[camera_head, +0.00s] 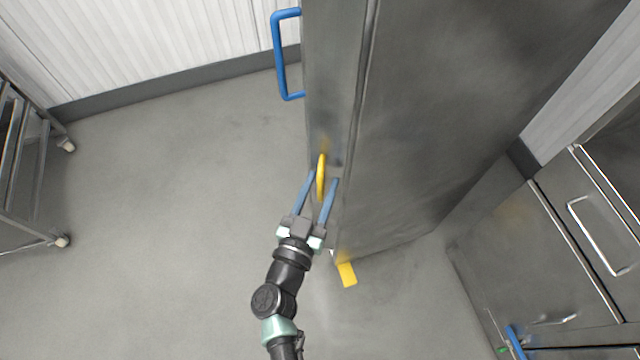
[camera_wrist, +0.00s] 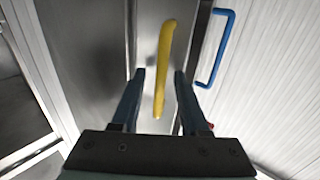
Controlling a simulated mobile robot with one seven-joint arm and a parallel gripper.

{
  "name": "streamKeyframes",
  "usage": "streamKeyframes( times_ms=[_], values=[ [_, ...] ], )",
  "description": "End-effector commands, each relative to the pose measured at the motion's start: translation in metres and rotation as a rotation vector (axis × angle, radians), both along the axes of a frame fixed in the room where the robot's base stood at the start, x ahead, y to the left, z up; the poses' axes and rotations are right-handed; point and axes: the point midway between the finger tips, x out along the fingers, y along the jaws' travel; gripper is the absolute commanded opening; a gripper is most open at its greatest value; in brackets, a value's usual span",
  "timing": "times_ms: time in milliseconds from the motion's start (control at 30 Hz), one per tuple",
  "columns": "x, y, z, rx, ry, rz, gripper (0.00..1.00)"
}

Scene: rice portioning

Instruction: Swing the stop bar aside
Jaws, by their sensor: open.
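The stop bar (camera_head: 321,176) is yellow and sits on the narrow edge of a tall steel cabinet. In the wrist view the stop bar (camera_wrist: 164,70) runs nearly upright, leaning slightly right at its top. My gripper (camera_head: 322,180) is open, with its two blue fingers on either side of the bar in the head view. In the wrist view my gripper (camera_wrist: 158,74) also has the bar's lower part between its fingers, with gaps on both sides. I cannot tell whether either finger touches it.
A blue handle (camera_head: 280,55) is on the tall steel cabinet (camera_head: 440,110). A yellow piece (camera_head: 346,274) lies low at its base. A wheeled rack (camera_head: 30,170) stands at the left, and steel drawers (camera_head: 545,250) at the right. The floor (camera_head: 170,200) between is clear.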

Motion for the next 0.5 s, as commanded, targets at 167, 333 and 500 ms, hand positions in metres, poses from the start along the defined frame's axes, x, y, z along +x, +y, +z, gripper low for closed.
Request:
streamKeyframes(
  times_ms=[167, 333, 500],
  values=[
    [-0.0002, 0.0001, 0.0001, 0.000, 0.000, 0.000, 0.30],
    [-0.0003, 0.0001, 0.0002, 0.000, -0.001, 0.000, 0.00],
    [-0.0004, 0.0001, 0.0002, 0.000, -0.001, 0.000, 0.00]
  ],
)
